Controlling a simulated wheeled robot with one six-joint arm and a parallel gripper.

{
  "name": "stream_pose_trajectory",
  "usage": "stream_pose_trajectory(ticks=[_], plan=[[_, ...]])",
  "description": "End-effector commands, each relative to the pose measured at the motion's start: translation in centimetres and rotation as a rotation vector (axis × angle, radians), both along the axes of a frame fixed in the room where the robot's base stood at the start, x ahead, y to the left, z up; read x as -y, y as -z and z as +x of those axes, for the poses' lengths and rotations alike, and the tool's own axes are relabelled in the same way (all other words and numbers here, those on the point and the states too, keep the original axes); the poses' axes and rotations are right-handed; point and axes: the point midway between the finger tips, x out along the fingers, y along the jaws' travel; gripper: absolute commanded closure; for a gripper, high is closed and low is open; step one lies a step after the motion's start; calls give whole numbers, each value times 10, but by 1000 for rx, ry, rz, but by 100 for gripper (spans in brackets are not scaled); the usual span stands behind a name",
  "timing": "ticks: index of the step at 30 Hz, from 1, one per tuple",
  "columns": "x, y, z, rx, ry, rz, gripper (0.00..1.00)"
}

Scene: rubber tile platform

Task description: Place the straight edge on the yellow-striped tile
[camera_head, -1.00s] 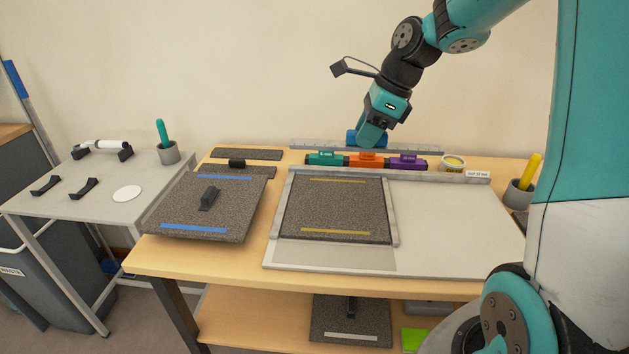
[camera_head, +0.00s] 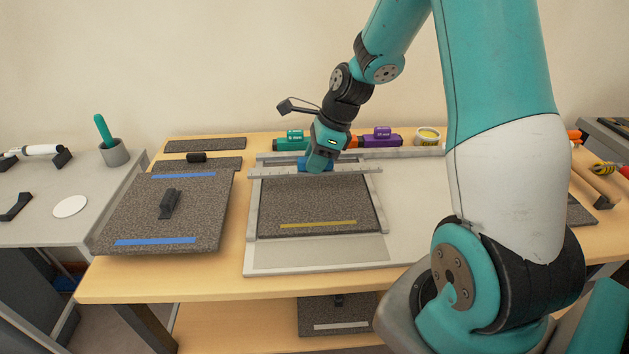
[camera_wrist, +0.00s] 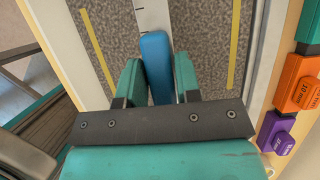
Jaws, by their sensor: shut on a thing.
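The straight edge (camera_head: 350,171) is a pale grey marked bar with a blue handle (camera_wrist: 155,60). My gripper (camera_head: 318,166) is shut on that handle, with a finger on each side in the wrist view (camera_wrist: 157,85). The yellow-striped tile (camera_head: 315,205) is dark speckled grey and lies in a pale frame on the bench. The bar crosses over the far part of the tile and hides its far stripe in the head view. In the wrist view the bar lies between the two yellow stripes (camera_wrist: 234,45), roughly parallel to them. I cannot tell whether it touches the tile.
Behind the frame stand teal (camera_head: 293,140), orange (camera_wrist: 298,84) and purple (camera_head: 381,138) blocks and a yellow-topped tub (camera_head: 428,137). A blue-striped tile (camera_head: 165,215) with a black handle lies to the left. The pale board (camera_head: 412,215) right of the tile is clear.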

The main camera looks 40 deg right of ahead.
Motion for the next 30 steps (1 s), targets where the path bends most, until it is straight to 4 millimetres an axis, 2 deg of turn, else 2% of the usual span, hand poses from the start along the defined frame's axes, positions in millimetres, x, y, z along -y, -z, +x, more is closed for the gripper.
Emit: stream_pose_trajectory(ticks=[5, 12, 24, 25, 28, 30], plan=[[-1, 16, 1, 0, 0, 1, 100], [-2, 51, 0, -1, -2, 2, 100], [-1, 58, 1, 1, -2, 0, 100], [-1, 58, 0, 0, -2, 1, 66], [-1, 58, 0, 1, -2, 0, 43], [-1, 58, 1, 1, -2, 0, 43]])
